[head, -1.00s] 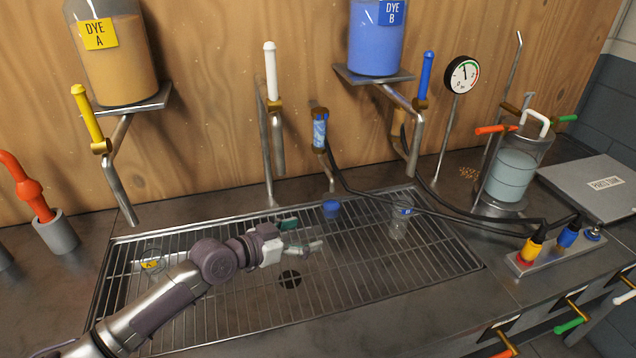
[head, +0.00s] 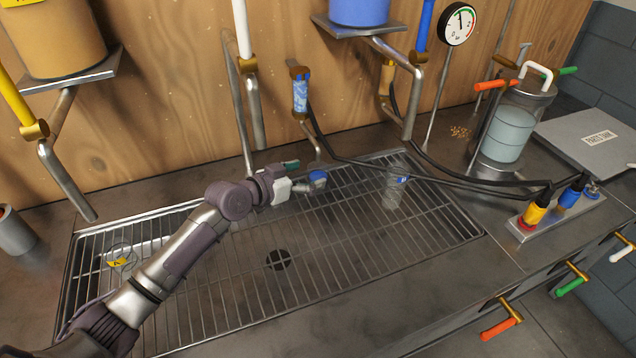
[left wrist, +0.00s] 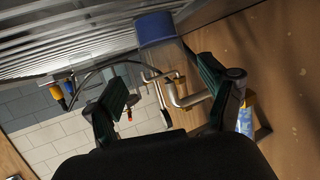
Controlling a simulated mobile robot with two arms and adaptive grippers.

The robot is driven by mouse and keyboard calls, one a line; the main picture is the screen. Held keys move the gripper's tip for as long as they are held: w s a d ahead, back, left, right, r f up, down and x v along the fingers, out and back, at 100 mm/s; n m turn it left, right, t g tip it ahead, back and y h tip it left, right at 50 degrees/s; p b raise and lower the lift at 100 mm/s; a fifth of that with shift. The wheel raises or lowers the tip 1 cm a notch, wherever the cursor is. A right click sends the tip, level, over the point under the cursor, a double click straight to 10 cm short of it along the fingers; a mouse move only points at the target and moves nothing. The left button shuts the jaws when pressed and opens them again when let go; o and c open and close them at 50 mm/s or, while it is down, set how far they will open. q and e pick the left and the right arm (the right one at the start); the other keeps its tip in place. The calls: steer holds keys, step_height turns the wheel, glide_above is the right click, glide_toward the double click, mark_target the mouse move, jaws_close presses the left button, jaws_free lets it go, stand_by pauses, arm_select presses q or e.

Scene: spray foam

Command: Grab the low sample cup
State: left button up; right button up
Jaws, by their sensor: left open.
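The low sample cup (head: 317,178) is a small cup with a blue part, standing near the back of the drip grate in the head view. In the left wrist view the low cup (left wrist: 155,28) shows its blue part at the top, against the grate, with a clear part beside it. My left gripper (head: 300,176) is open with green-padded fingers, just left of the cup. In the left wrist view its fingertips (left wrist: 167,80) are spread apart with the cup just ahead. I cannot tell whether they touch it. My right gripper is not in view.
On the drip grate (head: 330,295) a clear cup labelled B (head: 393,190) stands to the right and a clear cup labelled A (head: 121,259) to the left. Black hoses (head: 440,178) run behind and right. The front grate is clear.

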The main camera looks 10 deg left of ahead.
mark_target(324, 167)
arm_select(q)
steer(key=b+x, duration=0.2)
steer(key=x, duration=0.1)
steer(key=b+x, duration=0.1)
steer(key=x, duration=0.1)
steer(key=shift+w+a+f, duration=0.2)
steer(key=shift+a+f, duration=0.05)
steer(key=shift+f, duration=0.05)
steer(key=shift+r, duration=0.15)
steer(key=shift+s, duration=0.1)
steer(key=shift+c, duration=0.4)
steer(key=c, duration=1.1)
steer(key=shift+c, duration=0.5)
steer(key=shift+r, duration=0.1)
